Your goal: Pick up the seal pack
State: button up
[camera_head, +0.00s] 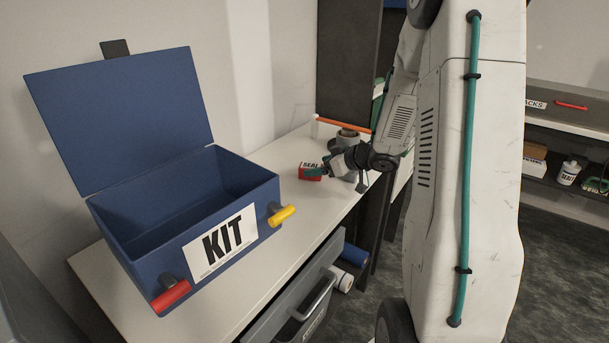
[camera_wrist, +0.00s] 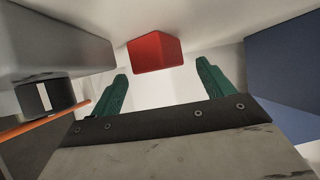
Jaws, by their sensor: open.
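The seal pack (camera_head: 311,171) is a small red box with a white label reading "SEAL". It rests on the white bench top, close to my gripper (camera_head: 318,172), which partly hides it in the head view. In the wrist view the red seal pack (camera_wrist: 156,54) lies just beyond and between the two green fingertips of my gripper (camera_wrist: 160,68). The fingers are spread apart with nothing between them. The pack sits a little nearer the left finger.
An open, empty-looking blue KIT box (camera_head: 160,245) with red and yellow handles stands on the white bench (camera_head: 285,250). A grey object with an orange bar (camera_head: 343,124) stands behind my gripper. A drawer (camera_head: 300,310) below is partly open. Shelves with bottles stand at right.

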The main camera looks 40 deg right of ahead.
aim_at(303, 166)
jog(key=shift+x, duration=1.05)
jog(key=shift+a, duration=0.1)
grip_shut()
jog(key=shift+a+r, duration=0.1)
